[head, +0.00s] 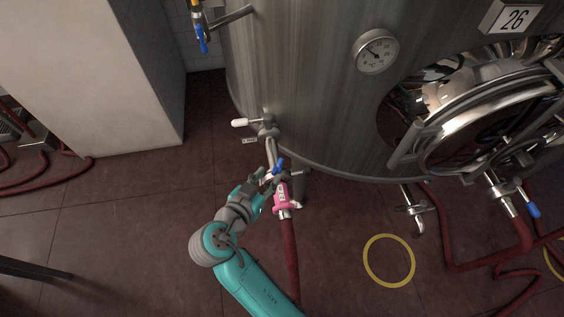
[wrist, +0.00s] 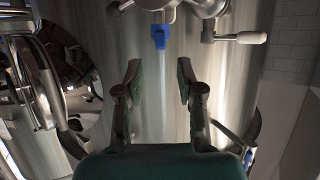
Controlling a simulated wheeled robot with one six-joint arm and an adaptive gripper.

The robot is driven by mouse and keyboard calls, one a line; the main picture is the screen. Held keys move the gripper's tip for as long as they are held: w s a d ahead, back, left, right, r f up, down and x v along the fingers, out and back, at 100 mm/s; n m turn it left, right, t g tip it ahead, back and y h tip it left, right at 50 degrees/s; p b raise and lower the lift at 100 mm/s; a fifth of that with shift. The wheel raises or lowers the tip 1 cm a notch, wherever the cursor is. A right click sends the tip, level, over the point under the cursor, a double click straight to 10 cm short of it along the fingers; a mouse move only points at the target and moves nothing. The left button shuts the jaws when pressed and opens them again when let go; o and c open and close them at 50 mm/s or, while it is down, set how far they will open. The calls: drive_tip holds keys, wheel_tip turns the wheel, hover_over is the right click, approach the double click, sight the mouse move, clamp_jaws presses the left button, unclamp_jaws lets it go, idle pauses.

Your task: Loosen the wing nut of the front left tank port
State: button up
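The front left tank port (head: 271,150) comes off the lower left of the steel tank, with a white-handled valve (head: 240,122) above it. Its blue wing nut (head: 279,165) sits by the clamp, just above a pink tagged hose end (head: 282,196). My gripper (head: 266,182) is close beside the port, on its lower left. In the wrist view the gripper (wrist: 159,68) is open, with nothing between its fingers. There the blue wing nut (wrist: 160,36) shows beyond the fingertips, roughly in line with the gap. I see no contact with it.
A dark red hose (head: 290,250) hangs from the pink hose end. The tank (head: 310,100) carries a dial gauge (head: 376,52) and an open round hatch (head: 470,120). Another valve (head: 412,208) and red hoses are at right.

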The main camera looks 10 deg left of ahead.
sight(277, 166)
drive_tip(key=x, duration=0.7)
clamp_jaws()
